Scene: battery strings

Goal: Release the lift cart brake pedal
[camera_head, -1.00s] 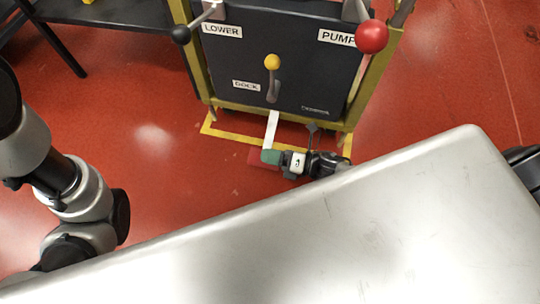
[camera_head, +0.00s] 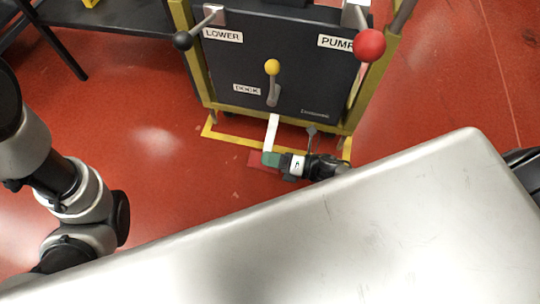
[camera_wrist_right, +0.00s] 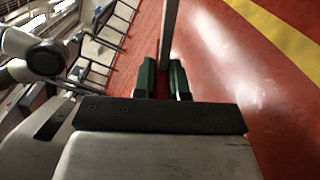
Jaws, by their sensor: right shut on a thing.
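The lift cart (camera_head: 300,90) stands at the top middle of the head view, with a dark front panel in a yellow frame. Its brake pedal has a pale flat arm (camera_head: 272,132) reaching down to a red pad (camera_head: 257,159) near the floor. My right gripper (camera_head: 269,158) has green fingertips and is shut on the pedal at the arm's lower end, partly hiding the pad. In the right wrist view its green fingers (camera_wrist_right: 163,80) stand on either side of a grey bar (camera_wrist_right: 168,35). My left gripper is out of view; only part of the left arm shows.
Levers with a black knob (camera_head: 182,41), a yellow knob (camera_head: 272,67) and a red knob (camera_head: 369,45) stick out from the cart. Yellow tape (camera_head: 224,138) lies on the red floor below. A dark table (camera_head: 105,14) stands at the upper left.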

